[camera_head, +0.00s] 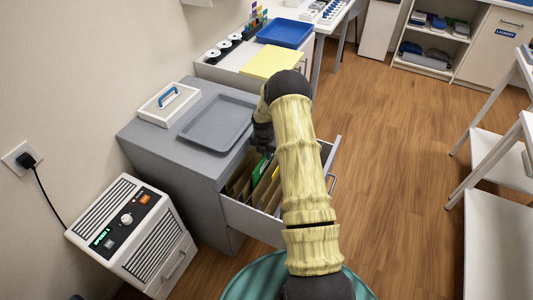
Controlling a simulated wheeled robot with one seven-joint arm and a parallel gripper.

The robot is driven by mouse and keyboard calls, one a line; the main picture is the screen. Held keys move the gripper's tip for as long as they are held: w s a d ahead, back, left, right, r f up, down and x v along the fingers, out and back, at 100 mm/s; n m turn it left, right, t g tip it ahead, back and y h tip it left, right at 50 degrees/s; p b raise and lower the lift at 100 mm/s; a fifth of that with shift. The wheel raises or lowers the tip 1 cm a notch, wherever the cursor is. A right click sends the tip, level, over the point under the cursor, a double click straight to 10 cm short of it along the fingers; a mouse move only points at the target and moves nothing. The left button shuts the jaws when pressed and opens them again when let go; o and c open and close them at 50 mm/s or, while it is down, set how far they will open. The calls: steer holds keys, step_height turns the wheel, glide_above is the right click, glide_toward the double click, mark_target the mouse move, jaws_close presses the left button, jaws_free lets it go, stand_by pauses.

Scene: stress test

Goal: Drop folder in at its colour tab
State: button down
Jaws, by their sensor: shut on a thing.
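A grey filing cabinet has its drawer (254,222) pulled open toward the lower right. Tan dividers (243,184) stand upright inside it, and a small yellow tab (275,173) shows among them. A green folder (259,170) is upright at the drawer's back part, among the dividers. My gripper (266,152) is dark and points down over the drawer, shut on the green folder's upper edge. My arm covers the drawer's right part, so the tabs there and the folder's lower edge are hidden.
A grey tray (218,122) and a white box with a blue handle (168,104) lie on the cabinet top. A yellow sheet or folder (273,62) and a blue tray (285,33) lie on the counter behind. A white heater-like unit (133,232) stands left. Floor at right is clear.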

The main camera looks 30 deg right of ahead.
steer(key=shift+f+b, duration=0.3)
steer(key=shift+f, duration=0.35)
steer(key=c, duration=1.4)
jaws_free()
steer(key=shift+c, duration=0.2)
step_height(320, 180, up, 17)
steer(key=s+a, duration=0.1)
steer(key=shift+s+a+r+p, duration=0.15)
steer(key=shift+a+p, duration=0.2)
